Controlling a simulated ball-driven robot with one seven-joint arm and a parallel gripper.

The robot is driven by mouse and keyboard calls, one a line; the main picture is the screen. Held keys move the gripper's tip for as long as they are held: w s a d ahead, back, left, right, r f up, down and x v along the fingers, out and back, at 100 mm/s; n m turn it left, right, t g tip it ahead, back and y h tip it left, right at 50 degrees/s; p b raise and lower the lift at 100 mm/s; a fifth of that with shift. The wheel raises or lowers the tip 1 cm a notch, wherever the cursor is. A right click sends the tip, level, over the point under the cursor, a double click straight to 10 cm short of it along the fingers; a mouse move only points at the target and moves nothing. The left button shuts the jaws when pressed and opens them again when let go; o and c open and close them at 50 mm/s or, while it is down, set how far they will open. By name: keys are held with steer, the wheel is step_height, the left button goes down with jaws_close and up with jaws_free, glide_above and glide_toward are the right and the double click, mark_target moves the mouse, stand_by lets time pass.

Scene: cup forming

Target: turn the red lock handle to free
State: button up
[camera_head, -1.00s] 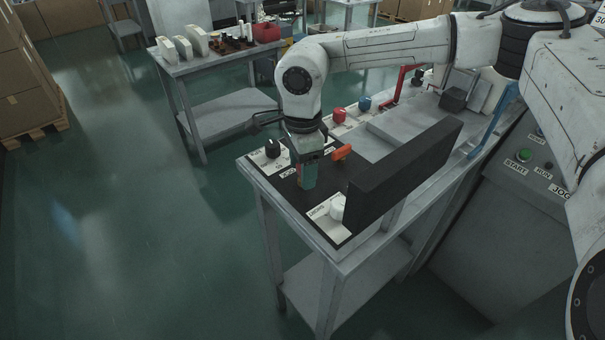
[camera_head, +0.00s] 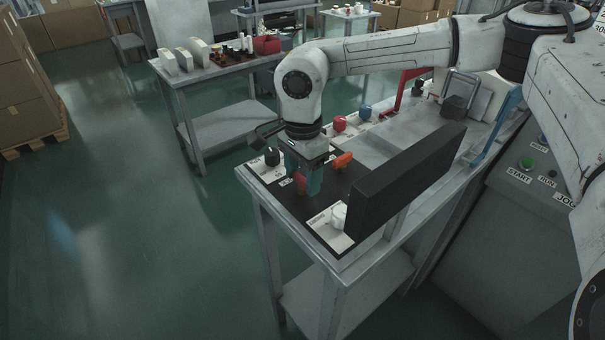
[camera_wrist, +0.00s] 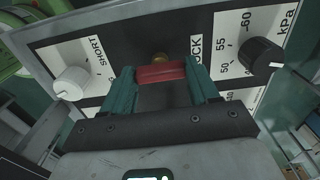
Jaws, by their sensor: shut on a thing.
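The red lock handle (camera_wrist: 161,73) lies between the two green fingers of my gripper (camera_wrist: 163,88) in the wrist view, with both fingers against its ends. A brass-coloured pivot (camera_wrist: 159,57) shows just beyond it, and part of the "LOCK" label (camera_wrist: 196,48) is beside it. In the head view the red handle (camera_head: 301,182) shows between the fingers of my gripper (camera_head: 304,186), low over the dark panel (camera_head: 326,203) at the near end of the bench. My gripper is shut on the handle. The handle's exact angle is hard to tell.
An orange handle (camera_head: 342,160), a black knob (camera_head: 271,157) and a white knob (camera_head: 339,215) stand around my gripper on the panel. A tall black block (camera_head: 408,180) rises to the right. Red (camera_head: 340,123) and blue (camera_head: 365,111) knobs sit farther back.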

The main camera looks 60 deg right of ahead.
mark_target(302, 178)
steer(key=shift+r, duration=0.1)
steer(key=o, duration=1.1)
steer(key=shift+c, duration=0.2)
step_height(302, 178, up, 11)
steer(key=shift+b, duration=0.4)
